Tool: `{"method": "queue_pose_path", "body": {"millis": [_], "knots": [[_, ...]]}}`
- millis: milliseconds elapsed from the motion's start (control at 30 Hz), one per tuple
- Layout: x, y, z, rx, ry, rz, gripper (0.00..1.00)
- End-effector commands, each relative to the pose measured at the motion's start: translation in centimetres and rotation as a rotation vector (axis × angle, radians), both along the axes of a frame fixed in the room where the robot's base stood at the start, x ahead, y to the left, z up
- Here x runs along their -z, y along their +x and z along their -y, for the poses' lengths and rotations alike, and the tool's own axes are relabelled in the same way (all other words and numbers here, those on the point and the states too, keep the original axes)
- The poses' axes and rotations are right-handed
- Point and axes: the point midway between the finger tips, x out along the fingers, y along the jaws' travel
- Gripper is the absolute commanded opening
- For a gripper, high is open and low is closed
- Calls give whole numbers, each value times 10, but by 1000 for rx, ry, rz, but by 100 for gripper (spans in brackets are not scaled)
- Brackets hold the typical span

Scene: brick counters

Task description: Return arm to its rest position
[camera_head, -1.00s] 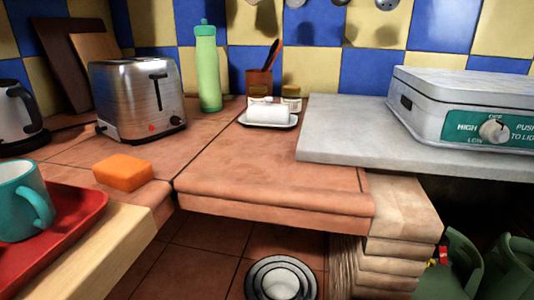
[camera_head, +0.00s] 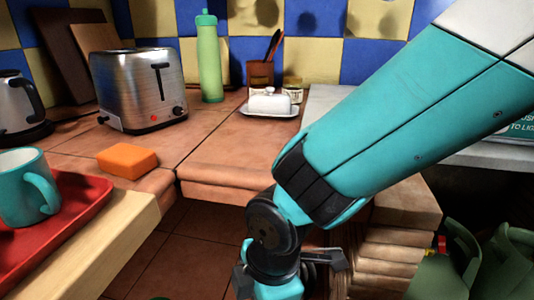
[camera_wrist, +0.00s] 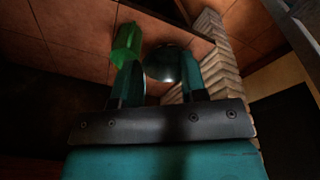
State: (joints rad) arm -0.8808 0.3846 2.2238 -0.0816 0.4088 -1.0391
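My arm (camera_head: 390,115) reaches across the right half of the head view, from the upper right down to the bottom middle. Its wrist end hangs low in front of the counter's front edge, above the tiled floor. The fingers are hard to make out there. In the wrist view my gripper (camera_wrist: 158,66) shows two teal and dark fingers standing apart with a gap between them. I see nothing clamped between them. A dark shiny round bowl (camera_wrist: 172,66) shows beyond the fingers, and a green object (camera_wrist: 128,42) shows beside the left fingertip.
The brick counter (camera_head: 225,165) holds a toaster (camera_head: 138,90), an orange sponge (camera_head: 127,160), a green bottle (camera_head: 208,60) and a white butter dish (camera_head: 270,102). A red tray (camera_head: 80,218) with a teal mug (camera_head: 25,188) is at left. Green cylinders (camera_head: 445,270) stand lower right.

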Motion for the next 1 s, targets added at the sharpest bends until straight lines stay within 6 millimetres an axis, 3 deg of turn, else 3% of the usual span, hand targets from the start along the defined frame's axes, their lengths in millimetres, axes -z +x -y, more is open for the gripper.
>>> {"method": "queue_pose_path", "body": {"millis": [33,200,500,567,600,867,1000], "knots": [[-27,6,25,176,39,-37,39],[-83,-5,88,663,119,-174,39],[-129,-46,150,1209,195,-326,39],[-134,-55,159,1302,208,-350,39],[-149,-56,158,1309,204,-356,39],[-211,-55,157,1298,200,-355,39],[-257,-54,157,1297,201,-354,39]]}}
